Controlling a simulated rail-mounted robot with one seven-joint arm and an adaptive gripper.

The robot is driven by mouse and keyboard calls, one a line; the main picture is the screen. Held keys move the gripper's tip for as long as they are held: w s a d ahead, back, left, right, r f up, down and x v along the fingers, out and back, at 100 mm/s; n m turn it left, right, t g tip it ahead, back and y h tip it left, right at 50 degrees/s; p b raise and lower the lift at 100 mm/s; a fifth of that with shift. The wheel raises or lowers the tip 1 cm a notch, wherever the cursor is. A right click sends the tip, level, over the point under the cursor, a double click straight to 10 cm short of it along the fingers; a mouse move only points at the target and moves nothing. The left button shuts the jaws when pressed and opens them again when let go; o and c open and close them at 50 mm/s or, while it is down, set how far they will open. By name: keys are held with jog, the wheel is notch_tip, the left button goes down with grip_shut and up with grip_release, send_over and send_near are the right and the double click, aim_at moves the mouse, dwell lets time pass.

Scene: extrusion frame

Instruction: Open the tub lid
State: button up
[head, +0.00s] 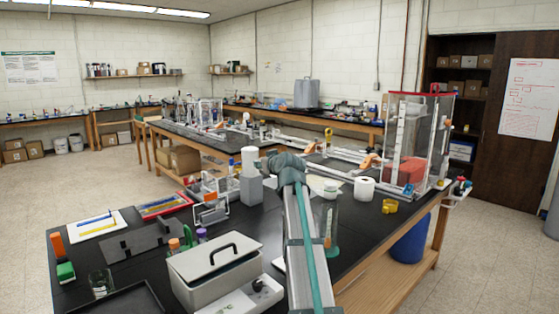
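The tub (214,282) is a light grey box on the black bench at the front, left of the picture's middle. Its lid (205,262) lies flat on top and looks closed, with a black arched handle (223,248) standing up from it. A white control panel with a dark knob (257,284) is at the tub's right front corner. The inside of the tub is hidden. No gripper fingers can be made out in this view.
A grey and teal beam rises just right of the tub. Left of it are a glass beaker (101,283), a dark tray (133,302) and a dark plate (140,240). Small coloured-capped bottles stand close behind the tub. A white roll (364,188) lies further right.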

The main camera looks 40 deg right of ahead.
jog(key=shift+s+d+r+m+t+h+b, duration=0.1)
jog(key=shift+d+r+m+t+h, duration=0.15)
jog(key=shift+d+m, duration=0.55)
jog(key=shift+s+d+r+m+t+h+b, duration=0.25)
jog(key=shift+d+m, duration=0.2)
jog(key=shift+d, duration=0.6)
jog(key=shift+d+r+m+t+h, duration=0.2)
jog(key=shift+d+r+m+h, duration=0.1)
jog(key=shift+d+m, duration=0.5)
jog(key=shift+d, duration=0.1)
